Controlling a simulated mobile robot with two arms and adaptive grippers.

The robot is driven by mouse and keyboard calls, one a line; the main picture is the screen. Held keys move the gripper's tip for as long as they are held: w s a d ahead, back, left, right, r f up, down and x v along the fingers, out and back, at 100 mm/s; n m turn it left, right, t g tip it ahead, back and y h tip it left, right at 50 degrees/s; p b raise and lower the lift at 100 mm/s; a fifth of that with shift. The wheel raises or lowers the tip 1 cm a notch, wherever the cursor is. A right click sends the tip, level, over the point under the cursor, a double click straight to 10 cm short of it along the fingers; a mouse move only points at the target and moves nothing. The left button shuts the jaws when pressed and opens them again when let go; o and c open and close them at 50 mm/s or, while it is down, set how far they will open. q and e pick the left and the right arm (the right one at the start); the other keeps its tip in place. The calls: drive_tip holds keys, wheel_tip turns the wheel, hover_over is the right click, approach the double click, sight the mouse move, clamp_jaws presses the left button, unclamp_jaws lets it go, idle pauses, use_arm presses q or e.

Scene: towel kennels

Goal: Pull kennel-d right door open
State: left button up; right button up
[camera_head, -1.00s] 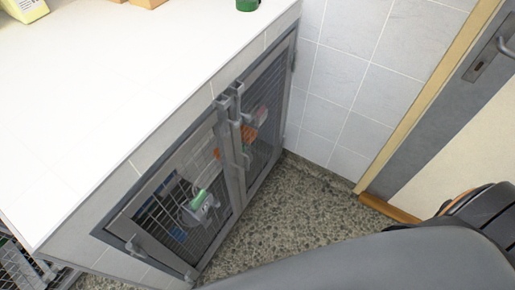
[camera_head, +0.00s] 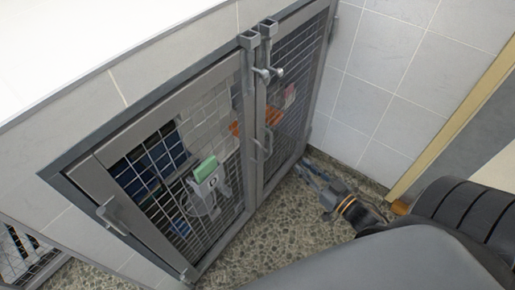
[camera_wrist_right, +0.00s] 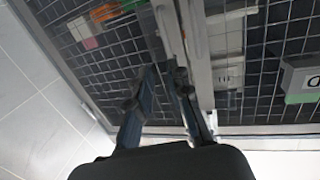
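The kennel has two grey-framed mesh doors, and it stands closed under a white counter. The right door (camera_head: 303,75) shows in the head view, with a latch (camera_head: 272,72) at its top left and a bar handle (camera_head: 268,142) on its left frame. The left door (camera_head: 175,165) is beside it. My right gripper (camera_head: 308,172) is low in front of the right door's lower part. In the right wrist view my right gripper (camera_wrist_right: 164,82) has its fingers apart, facing the door frames (camera_wrist_right: 195,50), with nothing clearly held. My left gripper is out of view.
Behind the mesh are a green-and-white item (camera_head: 207,180) and an orange item (camera_head: 242,124). A tiled wall (camera_head: 385,75) stands close on the right, with a door frame (camera_head: 455,120) beyond. The speckled floor (camera_head: 265,235) in front is clear.

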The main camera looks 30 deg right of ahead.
drive_tip(key=r, duration=0.1)
drive_tip(key=b, duration=0.2)
hover_over(270, 150)
drive_tip(key=shift+w+d+r+n+y, duration=0.15)
drive_tip(key=shift+w+r+n+y, duration=0.15)
drive_tip(key=shift+y, duration=0.1)
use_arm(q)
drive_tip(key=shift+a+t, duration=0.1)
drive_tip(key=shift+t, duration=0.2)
use_arm(e)
drive_tip(key=shift+f, duration=0.1)
clamp_jaws()
